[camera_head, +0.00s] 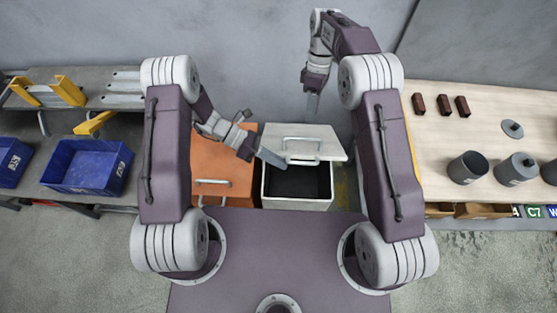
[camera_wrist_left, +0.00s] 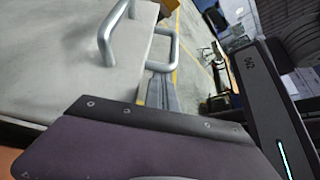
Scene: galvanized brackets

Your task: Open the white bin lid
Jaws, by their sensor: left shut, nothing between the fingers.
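The white bin (camera_head: 297,203) stands in the middle of the head view, and its dark inside shows. Its white lid (camera_head: 270,132) is raised and tilted toward the back, with a grey bar handle (camera_head: 300,140) on top. The lid and a bar handle (camera_wrist_left: 157,38) also show close up in the left wrist view. My left gripper (camera_head: 272,158) is shut and empty at the lid's front left edge, over the bin's opening. Whether it touches the lid is unclear. My right gripper (camera_head: 313,104) points down behind the lid, apart from it; its fingers are too small to judge.
An orange bin (camera_head: 222,165) with a handle stands directly left of the white bin. A bench with blue crates (camera_head: 88,167) is at the left. A wooden table (camera_head: 440,145) with grey cups (camera_head: 467,167) and brown blocks (camera_head: 440,104) is at the right. A wall rises behind.

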